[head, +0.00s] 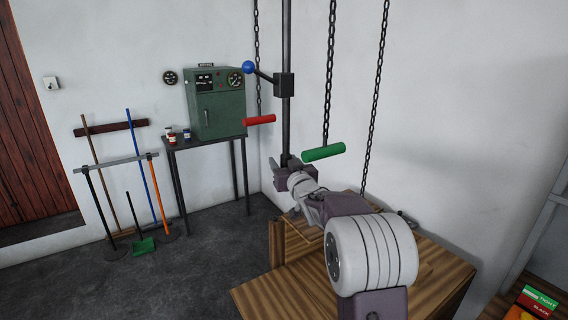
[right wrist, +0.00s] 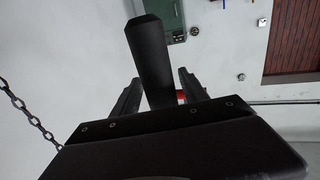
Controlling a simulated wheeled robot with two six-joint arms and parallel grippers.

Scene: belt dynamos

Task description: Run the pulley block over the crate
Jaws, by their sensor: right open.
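A slatted wooden structure, apparently the crate (head: 285,293), stands at bottom centre in the head view. A chain (head: 375,95) hangs down to it. I cannot make out a pulley block. A green handle (head: 323,152) and a red handle (head: 260,120) hang on chains. A dark upright pole (head: 287,45) carries a blue-knobbed lever (head: 249,67). My right gripper (head: 287,168) is open, left of and below the green handle, by the pole. In the right wrist view, a dark rounded bar (right wrist: 150,55) shows between its fingers; contact is unclear. My left gripper is out of view.
A green cabinet (head: 215,110) stands on a small table at the back, with brooms (head: 135,185) to its left. Coloured signs (head: 540,299) sit at the lower right. The floor (head: 215,240) left of the crate is clear.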

